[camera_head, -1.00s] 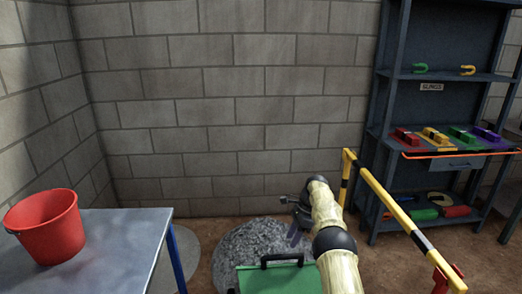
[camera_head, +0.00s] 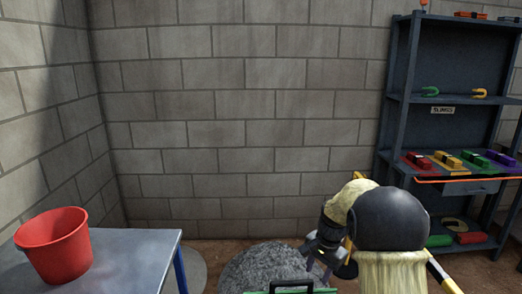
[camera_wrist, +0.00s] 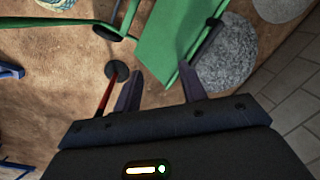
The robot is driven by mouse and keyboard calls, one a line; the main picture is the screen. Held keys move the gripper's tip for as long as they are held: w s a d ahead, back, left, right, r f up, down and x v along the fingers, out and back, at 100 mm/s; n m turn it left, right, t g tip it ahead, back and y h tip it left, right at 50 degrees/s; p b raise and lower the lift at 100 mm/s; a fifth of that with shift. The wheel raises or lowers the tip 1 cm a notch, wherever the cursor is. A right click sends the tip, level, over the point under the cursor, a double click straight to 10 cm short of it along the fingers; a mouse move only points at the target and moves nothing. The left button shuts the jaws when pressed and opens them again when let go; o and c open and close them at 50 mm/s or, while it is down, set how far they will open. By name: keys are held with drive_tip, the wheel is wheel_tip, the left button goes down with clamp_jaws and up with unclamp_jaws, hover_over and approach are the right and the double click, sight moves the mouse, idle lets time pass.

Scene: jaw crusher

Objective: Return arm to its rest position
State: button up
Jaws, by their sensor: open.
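My arm shows in the head view at the lower right, with its cream and black links in front of the yellow and black barrier. My gripper (camera_head: 322,256) points down near the grey gravel pile. In the wrist view my gripper (camera_wrist: 160,92) has its two dark fingers apart with nothing between them. Below the fingers are brown ground and the edge of a green panel (camera_wrist: 165,40). The gripper appears to hang above these, apart from them.
A red bucket (camera_head: 55,245) stands on a grey table (camera_head: 130,255) at left. A gravel pile (camera_head: 262,268) lies at bottom centre. A dark shelf (camera_head: 395,130) with slings stands at right. A yellow and black barrier (camera_head: 440,275) is partly hidden by my arm. A red and black rod (camera_wrist: 106,95) is near the left finger.

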drive_tip(key=s+a+n+t+h, duration=0.15)
drive_tip(key=s+n, duration=0.75)
drive_tip(key=s, duration=1.4)
wheel_tip(320, 180, up, 17)
drive_tip(key=p, duration=1.6)
drive_tip(key=shift+d+r+p, duration=0.2)
drive_tip(key=shift+d+p, duration=0.05)
drive_tip(key=shift+p, duration=0.1)
